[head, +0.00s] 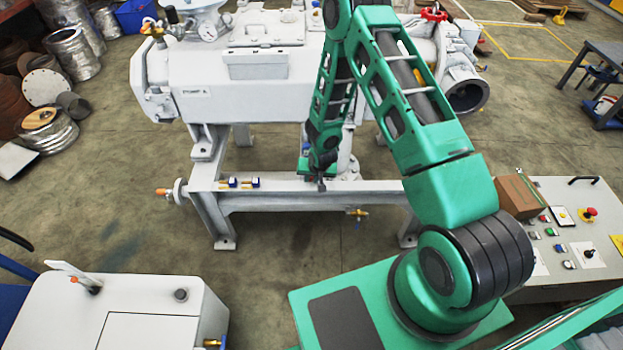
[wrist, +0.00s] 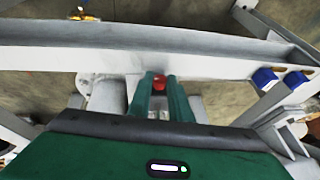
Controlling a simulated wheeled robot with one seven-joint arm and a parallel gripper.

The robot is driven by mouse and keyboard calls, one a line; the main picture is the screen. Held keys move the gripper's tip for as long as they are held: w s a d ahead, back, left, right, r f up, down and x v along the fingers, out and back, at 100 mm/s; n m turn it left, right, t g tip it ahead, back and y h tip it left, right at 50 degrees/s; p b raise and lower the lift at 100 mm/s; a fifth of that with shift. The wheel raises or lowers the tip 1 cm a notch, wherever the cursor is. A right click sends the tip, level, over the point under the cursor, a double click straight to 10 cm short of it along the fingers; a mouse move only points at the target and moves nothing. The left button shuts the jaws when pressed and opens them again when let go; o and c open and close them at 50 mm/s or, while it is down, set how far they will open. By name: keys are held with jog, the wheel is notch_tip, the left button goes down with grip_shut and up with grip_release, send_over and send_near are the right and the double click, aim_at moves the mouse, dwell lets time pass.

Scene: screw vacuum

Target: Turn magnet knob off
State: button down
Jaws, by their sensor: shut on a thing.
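A small red knob (wrist: 160,82) shows in the wrist view against the pale frame beam (wrist: 75,60). I take it for the magnet knob; its markings are too small to read. My gripper (wrist: 161,92) has its two green fingers on either side of the knob and is shut on it. In the head view my gripper (head: 321,184) points down at the front beam of the pump stand (head: 285,190). The knob cannot be made out there. Most of the knob's body is hidden between the fingers.
Two blue-and-brass fittings (head: 242,183) sit on the beam left of my gripper; they also show at the right in the wrist view (wrist: 280,79). The grey pump (head: 215,85) stands behind. A control panel (head: 575,230) is at right, a white cabinet (head: 140,300) at front left.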

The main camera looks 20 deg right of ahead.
jog(key=h, duration=0.2)
jog(key=a+n+g+h, duration=0.1)
jog(key=shift+w+a+h, duration=0.2)
jog(key=shift+h, duration=0.2)
jog(key=shift+w+a+f+n+g+h, duration=0.15)
jog(key=shift+g+h, duration=0.1)
jog(key=shift+h, duration=0.5)
jog(key=shift+s+a+n+g+h, duration=0.1)
jog(key=shift+n+g+h, duration=0.1)
jog(key=shift+h, duration=0.5)
jog(key=shift+w+a+f+n+g+h, duration=0.15)
jog(key=shift+g+h, duration=0.1)
jog(key=shift+h, duration=0.5)
jog(key=shift+s+d, duration=0.1)
jog(key=shift+d, duration=0.05)
jog(key=c, duration=1.6)
grip_release()
jog(key=shift+a+r, duration=0.1)
jog(key=shift+a, duration=0.1)
